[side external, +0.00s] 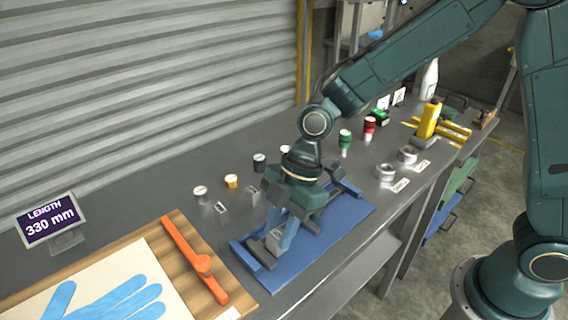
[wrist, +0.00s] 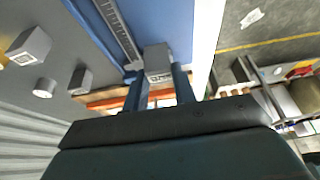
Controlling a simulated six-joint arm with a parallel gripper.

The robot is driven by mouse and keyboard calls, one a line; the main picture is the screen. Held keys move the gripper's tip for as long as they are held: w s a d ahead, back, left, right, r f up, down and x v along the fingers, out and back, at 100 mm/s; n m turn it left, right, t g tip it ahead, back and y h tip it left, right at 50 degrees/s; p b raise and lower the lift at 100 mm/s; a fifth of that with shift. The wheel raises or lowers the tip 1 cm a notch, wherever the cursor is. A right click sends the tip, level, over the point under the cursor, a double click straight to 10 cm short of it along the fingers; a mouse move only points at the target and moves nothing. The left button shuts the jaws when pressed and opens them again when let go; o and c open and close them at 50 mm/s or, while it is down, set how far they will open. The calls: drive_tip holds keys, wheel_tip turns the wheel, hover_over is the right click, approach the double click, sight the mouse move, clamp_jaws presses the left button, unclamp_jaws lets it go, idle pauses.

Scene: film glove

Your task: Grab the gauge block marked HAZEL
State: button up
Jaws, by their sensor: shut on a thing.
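My gripper (side external: 279,238) is over the near-left end of a blue mat, its fingers pointing down. It is shut on a grey gauge block (side external: 273,239). In the wrist view the block (wrist: 158,60) sits between the tips of my gripper (wrist: 157,77). Dark lettering shows on its face, too small to read surely as HAZEL. Two other grey blocks stand on the bench left of the mat, one (side external: 253,193) nearer the gripper and one (side external: 221,208) farther left. They also show at the left of the wrist view. I cannot read their marks.
The blue mat (side external: 345,211) has dark blue end bars and a ruler scale (wrist: 115,25). Several capped jars, including a yellow one (side external: 231,181), stand behind. A wooden board (side external: 194,250) with an orange bar (side external: 190,255) and blue glove (side external: 120,301) lies left. A display (side external: 48,220) reads 330 mm.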

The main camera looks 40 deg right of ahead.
sight(280, 232)
wheel_tip(280, 232, up, 18)
idle(0.5)
idle(0.5)
